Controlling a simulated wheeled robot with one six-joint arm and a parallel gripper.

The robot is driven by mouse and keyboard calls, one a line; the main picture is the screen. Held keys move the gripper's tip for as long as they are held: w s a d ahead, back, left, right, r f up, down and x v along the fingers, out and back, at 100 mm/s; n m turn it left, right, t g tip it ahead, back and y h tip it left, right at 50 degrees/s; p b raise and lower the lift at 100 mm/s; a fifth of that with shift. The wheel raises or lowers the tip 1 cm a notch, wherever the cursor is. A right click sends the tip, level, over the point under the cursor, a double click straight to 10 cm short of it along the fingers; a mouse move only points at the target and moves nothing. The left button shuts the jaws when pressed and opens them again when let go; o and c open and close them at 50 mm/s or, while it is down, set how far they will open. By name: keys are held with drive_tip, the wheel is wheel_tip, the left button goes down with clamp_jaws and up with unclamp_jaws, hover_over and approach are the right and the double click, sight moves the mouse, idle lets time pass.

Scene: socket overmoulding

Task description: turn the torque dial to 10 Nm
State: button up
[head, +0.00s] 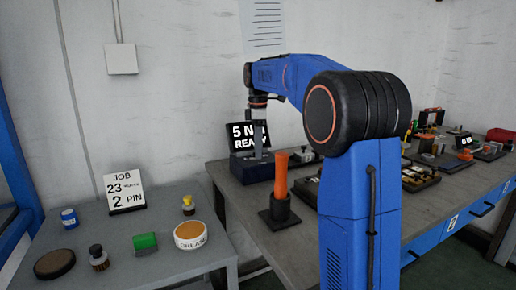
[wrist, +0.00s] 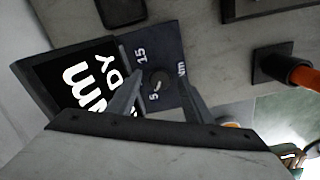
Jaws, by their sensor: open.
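The torque dial (wrist: 158,80) is a small dark knob on a dark panel in the wrist view, with the marks 5 and 15 and part of "Nm" beside it. The display (head: 246,136) of the same unit reads "5 N" and "READY" in the head view, partly covered by my arm. The display also shows, tilted, in the wrist view (wrist: 80,80). My gripper (wrist: 160,90) is open, with one finger on each side of the dial and apart from each other. I cannot tell whether a finger touches the knob. In the head view my gripper (head: 258,148) is in front of the display.
An orange-handled tool (head: 281,175) stands upright in a black holder at the bench's near corner. A job card (head: 123,192) reads 23 and 2 PIN on the left table, among small jars and a green block (head: 145,242). Trays with parts (head: 418,178) fill the bench further right.

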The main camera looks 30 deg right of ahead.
drive_tip(key=c, duration=1.1)
drive_tip(key=shift+o, duration=0.2)
drive_tip(key=shift+m, duration=0.3)
drive_tip(key=m, duration=1.1)
drive_tip(key=o, duration=1.1)
drive_tip(key=shift+c, duration=0.2)
